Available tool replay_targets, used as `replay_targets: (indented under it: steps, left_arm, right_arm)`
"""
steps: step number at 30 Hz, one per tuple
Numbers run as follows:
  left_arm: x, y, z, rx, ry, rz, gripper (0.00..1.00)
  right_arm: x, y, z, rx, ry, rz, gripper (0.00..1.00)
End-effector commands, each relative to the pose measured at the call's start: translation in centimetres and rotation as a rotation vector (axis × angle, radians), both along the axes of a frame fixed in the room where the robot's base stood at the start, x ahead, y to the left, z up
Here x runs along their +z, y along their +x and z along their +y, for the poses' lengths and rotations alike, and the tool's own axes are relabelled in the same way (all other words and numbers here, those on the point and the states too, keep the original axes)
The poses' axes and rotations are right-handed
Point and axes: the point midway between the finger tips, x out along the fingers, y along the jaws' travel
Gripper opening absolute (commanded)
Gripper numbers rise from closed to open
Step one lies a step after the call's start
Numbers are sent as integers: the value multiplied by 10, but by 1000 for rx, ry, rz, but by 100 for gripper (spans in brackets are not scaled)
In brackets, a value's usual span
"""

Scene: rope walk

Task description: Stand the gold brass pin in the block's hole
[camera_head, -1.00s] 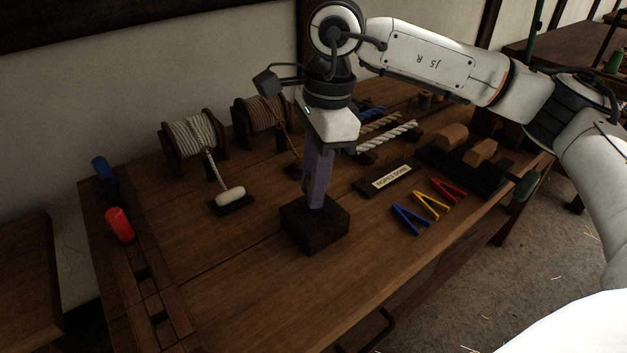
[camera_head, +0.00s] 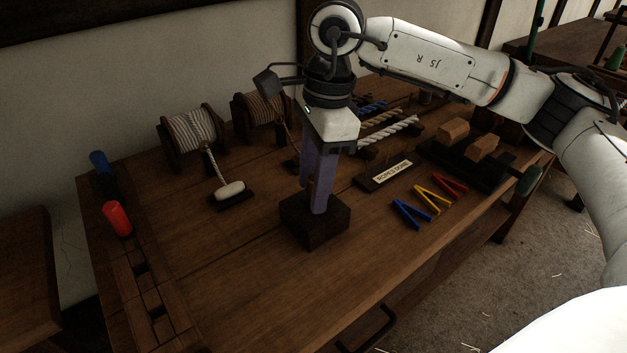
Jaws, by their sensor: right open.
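The dark wooden block (camera_head: 314,232) stands on the workbench in the middle of the head view. My right gripper (camera_head: 314,203) points straight down over it, with its purple-grey fingers spread apart and their tips at the block's top. A narrow brownish sliver (camera_head: 309,187) shows between the fingers; it may be the brass pin, but it is too dark and covered to be sure. The block's hole is hidden behind the fingers. My left gripper is not in view.
Two rope reels (camera_head: 192,138) stand behind, one rope ending at a white toggle (camera_head: 230,189). A "ropes done" sign (camera_head: 390,174) and blue, yellow and red clips (camera_head: 430,199) lie to the right. The bench front is clear.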

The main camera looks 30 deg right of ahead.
Motion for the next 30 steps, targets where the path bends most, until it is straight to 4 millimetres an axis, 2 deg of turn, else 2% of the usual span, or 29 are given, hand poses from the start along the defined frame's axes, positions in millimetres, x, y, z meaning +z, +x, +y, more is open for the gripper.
replay_targets:
  steps: [6, 8, 9, 15, 21, 25, 30]
  left_arm:
    - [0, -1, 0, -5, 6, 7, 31]
    - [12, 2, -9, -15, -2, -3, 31]
    - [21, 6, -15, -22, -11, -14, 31]
    - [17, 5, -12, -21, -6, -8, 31]
    - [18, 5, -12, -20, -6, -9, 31]
    - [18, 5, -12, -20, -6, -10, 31]
    - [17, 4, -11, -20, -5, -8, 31]
  right_arm:
    - [-1, 0, 0, 0, -1, 1, 42]
    - [-1, 0, 0, 0, -1, 1, 42]
    - [4, 0, 0, 0, 1, -2, 42]
    - [51, 0, -5, 0, 1, -4, 42]
    - [86, -2, -10, 1, 1, -2, 42]
    - [98, -2, -12, 0, 0, -1, 42]
    - [103, -3, -12, 0, 0, -1, 42]
